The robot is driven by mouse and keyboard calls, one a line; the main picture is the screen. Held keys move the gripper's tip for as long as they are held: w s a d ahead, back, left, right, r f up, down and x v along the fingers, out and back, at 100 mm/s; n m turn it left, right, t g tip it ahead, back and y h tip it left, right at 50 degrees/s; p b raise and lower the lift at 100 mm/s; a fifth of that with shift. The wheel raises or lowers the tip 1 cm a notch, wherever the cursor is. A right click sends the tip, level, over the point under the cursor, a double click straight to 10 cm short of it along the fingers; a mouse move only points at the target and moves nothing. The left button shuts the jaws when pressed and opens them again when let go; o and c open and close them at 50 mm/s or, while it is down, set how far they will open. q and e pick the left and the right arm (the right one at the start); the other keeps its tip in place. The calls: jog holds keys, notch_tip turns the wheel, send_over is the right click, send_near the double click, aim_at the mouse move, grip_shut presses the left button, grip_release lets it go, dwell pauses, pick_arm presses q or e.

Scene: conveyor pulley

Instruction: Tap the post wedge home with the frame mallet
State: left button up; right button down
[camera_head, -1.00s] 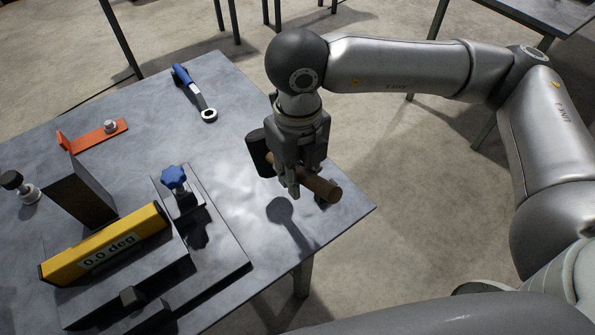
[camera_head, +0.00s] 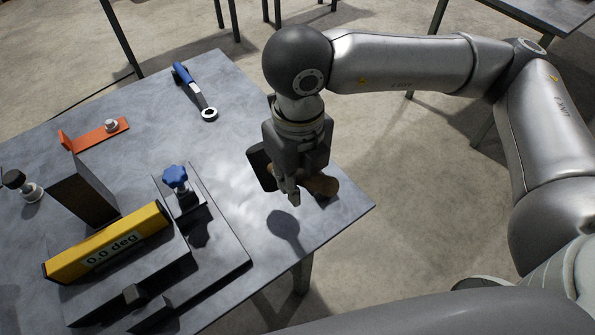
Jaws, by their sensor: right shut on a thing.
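The frame mallet has a black head (camera_head: 261,168) and a brown wooden handle (camera_head: 321,185). My right gripper (camera_head: 292,198) is shut on the mallet handle and holds it above the right part of the table, with the head on the left side of the fingers. The mallet's shadow falls on the tabletop below. A stepped dark metal fixture (camera_head: 222,245) stands at the lower left, away from the mallet. Small dark blocks (camera_head: 134,294) sit at its front; I cannot tell whether one is the post wedge. My left gripper is not in view.
A yellow level (camera_head: 150,236) reading 0.0 deg lies on the fixture beside an upright dark plate (camera_head: 82,192) and a blue knob (camera_head: 175,177). A blue-handled wrench (camera_head: 196,92), an orange bracket (camera_head: 98,134) and a levelling foot (camera_head: 27,188) lie on the table (camera_head: 150,115).

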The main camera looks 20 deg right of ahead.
aim_at(313, 178)
jog(key=s+a+r+p, duration=0.3)
jog(key=s+r, duration=0.6)
jog(key=s, duration=0.3)
jog(key=shift+r+p, duration=0.4)
jog(key=shift+p, duration=0.45)
jog(key=shift+w, duration=0.15)
dwell(0.5)
jog(key=w+d+f+n, duration=0.1)
jog(key=w+n, duration=0.1)
jog(key=n, duration=0.3)
jog(key=w+d+f+n, duration=0.1)
jog(key=w+f+n, duration=0.1)
jog(key=n, duration=0.4)
jog(key=w+d+f+n, duration=0.1)
jog(key=w+n, duration=0.3)
jog(key=n, duration=0.1)
jog(key=shift+d+f+n, duration=0.2)
jog(key=shift+d+n, duration=0.1)
jog(key=shift+d, duration=0.1)
jog(key=shift+w+d+f+n, duration=0.2)
jog(key=shift+d+n, duration=0.05)
jog(key=shift+n, duration=0.35)
jog(key=w+d+f+n, duration=0.4)
jog(key=d+n, duration=0.4)
jog(key=n, duration=0.6)
jog(key=shift+w+d+f, duration=0.2)
jog(key=shift+w+f, duration=0.15)
jog(key=shift+f, duration=0.4)
jog(key=shift+a, duration=0.1)
